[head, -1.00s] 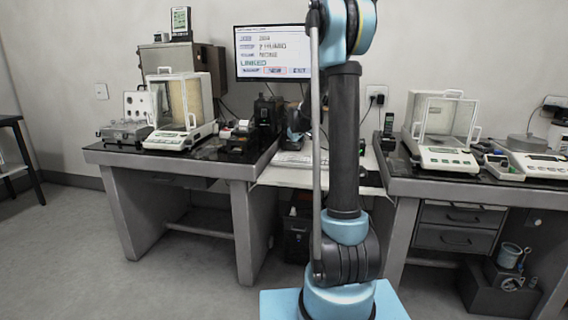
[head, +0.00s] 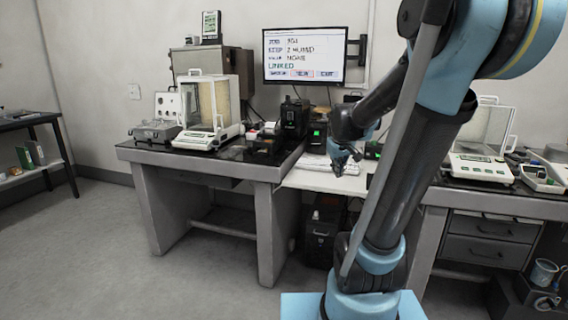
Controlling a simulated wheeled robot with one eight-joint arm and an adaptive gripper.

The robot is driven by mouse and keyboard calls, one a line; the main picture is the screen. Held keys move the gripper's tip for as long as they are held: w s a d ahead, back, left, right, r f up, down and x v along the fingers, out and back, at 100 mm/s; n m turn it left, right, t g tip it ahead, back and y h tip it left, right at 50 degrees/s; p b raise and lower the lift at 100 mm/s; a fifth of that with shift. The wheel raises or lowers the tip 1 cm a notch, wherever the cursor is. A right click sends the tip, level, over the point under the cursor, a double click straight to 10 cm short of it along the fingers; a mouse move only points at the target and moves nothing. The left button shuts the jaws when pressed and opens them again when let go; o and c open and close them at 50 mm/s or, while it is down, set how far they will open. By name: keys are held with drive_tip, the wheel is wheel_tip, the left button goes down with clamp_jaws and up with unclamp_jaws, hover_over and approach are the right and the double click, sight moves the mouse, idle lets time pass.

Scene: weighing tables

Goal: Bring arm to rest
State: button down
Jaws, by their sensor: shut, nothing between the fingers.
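My arm, blue and dark grey, rises in the right half of the head view and bends over at the top. Its forearm comes down to the left. My gripper (head: 339,167) hangs at its end, small and dark, in front of the white middle desk (head: 305,181) in the picture. Its fingers are shut and hold nothing. Whether it touches anything is hard to tell at this size, but it looks clear.
The left bench (head: 150,152) bears a glass-cased balance (head: 197,138) and small devices. The right bench (head: 480,203) bears another balance (head: 477,168), partly behind my arm. A monitor (head: 304,55) hangs behind. A shelf (head: 30,122) stands far left. Open floor lies at front left.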

drive_tip(key=s+f+m+g, duration=0.1)
drive_tip(key=s+f, duration=0.4)
drive_tip(key=s, duration=0.7)
drive_tip(key=s+f+m+g, duration=0.2)
drive_tip(key=s+f, duration=0.3)
drive_tip(key=s, duration=0.8)
drive_tip(key=shift+a+f+y, duration=0.2)
drive_tip(key=shift+a+y, duration=0.1)
drive_tip(key=shift+a, duration=0.05)
drive_tip(key=shift+w+f, duration=0.2)
drive_tip(key=shift+w, duration=0.25)
idle(0.4)
